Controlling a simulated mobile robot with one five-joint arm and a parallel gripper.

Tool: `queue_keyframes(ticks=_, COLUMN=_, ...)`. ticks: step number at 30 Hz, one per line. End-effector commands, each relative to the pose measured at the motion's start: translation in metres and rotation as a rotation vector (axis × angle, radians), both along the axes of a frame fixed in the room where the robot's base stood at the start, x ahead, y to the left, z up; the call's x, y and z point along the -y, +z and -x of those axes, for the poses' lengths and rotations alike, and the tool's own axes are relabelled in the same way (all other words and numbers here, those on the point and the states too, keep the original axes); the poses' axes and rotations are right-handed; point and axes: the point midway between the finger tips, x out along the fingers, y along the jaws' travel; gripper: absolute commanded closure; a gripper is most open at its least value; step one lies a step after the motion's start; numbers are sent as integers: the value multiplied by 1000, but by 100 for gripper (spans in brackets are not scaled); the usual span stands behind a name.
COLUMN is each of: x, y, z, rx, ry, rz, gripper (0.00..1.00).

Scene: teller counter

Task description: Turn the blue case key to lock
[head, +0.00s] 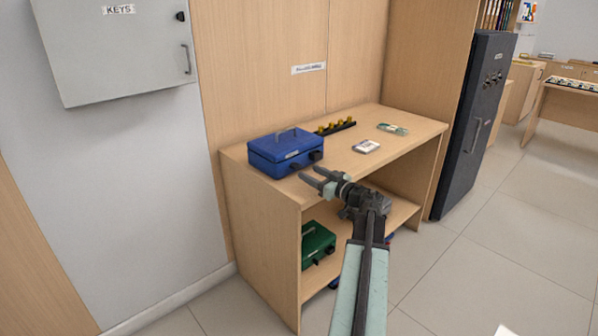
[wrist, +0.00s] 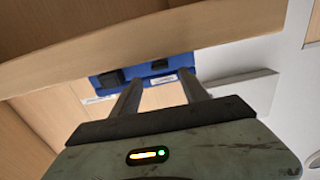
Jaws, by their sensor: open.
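The blue case (head: 285,153) sits closed on the left end of the wooden counter, its carry handle raised on the lid. Its front has two dark fittings, one at the right corner (head: 316,155) and one lower near the middle (head: 293,167). I cannot tell which is the key or how it is turned. My gripper (head: 309,174) is open and empty, just in front of the case near the counter's front edge. In the wrist view the blue case (wrist: 143,73) shows beyond my fingers (wrist: 161,84), with its dark fittings and a white label.
The counter (head: 385,172) also holds a black rack with yellow knobs (head: 336,126), a white packet (head: 366,146) and a banded bundle (head: 393,129). A green case (head: 317,244) is on the shelf below. A grey key cabinet (head: 115,50) hangs at left. Floor at right is clear.

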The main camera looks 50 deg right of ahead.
Motion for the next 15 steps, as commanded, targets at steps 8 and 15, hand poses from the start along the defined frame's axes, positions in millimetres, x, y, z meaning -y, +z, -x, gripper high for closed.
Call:
queue_keyframes(ticks=8, x=3, y=0, z=-52, rx=1, ry=2, rz=1, gripper=47)
queue_keyframes(ticks=15, x=3, y=0, z=-63, rx=2, ry=0, rz=1, gripper=47)
